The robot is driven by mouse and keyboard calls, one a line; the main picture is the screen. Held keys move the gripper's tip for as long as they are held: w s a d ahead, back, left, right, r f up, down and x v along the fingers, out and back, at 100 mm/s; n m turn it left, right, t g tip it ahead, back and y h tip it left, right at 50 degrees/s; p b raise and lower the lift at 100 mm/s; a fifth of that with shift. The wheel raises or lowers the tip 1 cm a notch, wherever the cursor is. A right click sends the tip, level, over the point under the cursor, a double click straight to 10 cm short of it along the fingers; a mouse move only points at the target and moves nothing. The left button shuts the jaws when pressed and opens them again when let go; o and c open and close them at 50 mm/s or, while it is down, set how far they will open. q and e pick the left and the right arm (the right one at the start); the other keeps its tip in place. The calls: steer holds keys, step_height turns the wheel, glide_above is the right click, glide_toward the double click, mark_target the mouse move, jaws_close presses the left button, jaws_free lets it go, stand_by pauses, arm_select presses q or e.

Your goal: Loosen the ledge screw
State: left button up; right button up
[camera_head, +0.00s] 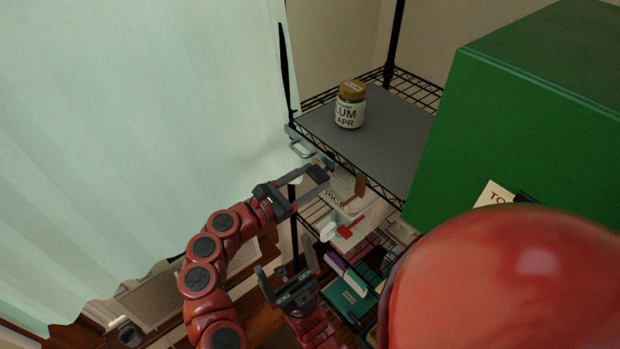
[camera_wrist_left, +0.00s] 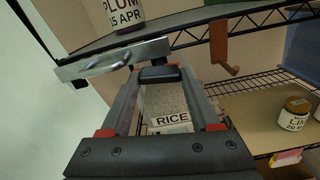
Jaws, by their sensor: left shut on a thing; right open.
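A grey metal ledge bracket (camera_head: 303,143) sits at the left front corner of the upper shelf; in the left wrist view it (camera_wrist_left: 112,60) runs along under the shelf edge. My left gripper (camera_head: 316,173) is just below it, by the shelf's front edge. In the left wrist view the left gripper (camera_wrist_left: 160,76) has its fingertips closed in on a small dark piece under the bracket, which seems to be the ledge screw. The fingers hide most of it, so its shape and thread cannot be made out. My right gripper (camera_head: 289,283) is lower, open and empty.
A PLUM jar (camera_head: 350,106) stands on the grey upper shelf (camera_head: 392,129). A RICE box (camera_wrist_left: 168,112) is below, behind the fingers. A brown hook (camera_wrist_left: 222,48) hangs from the shelf edge. A green box (camera_head: 530,110) blocks the right; a pale curtain (camera_head: 130,120) hangs left.

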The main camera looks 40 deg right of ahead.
arm_select(q)
steer(key=shift+n, duration=0.9)
steer(key=shift+f, duration=0.1)
steer(key=o, duration=1.4)
steer(key=shift+c, duration=0.2)
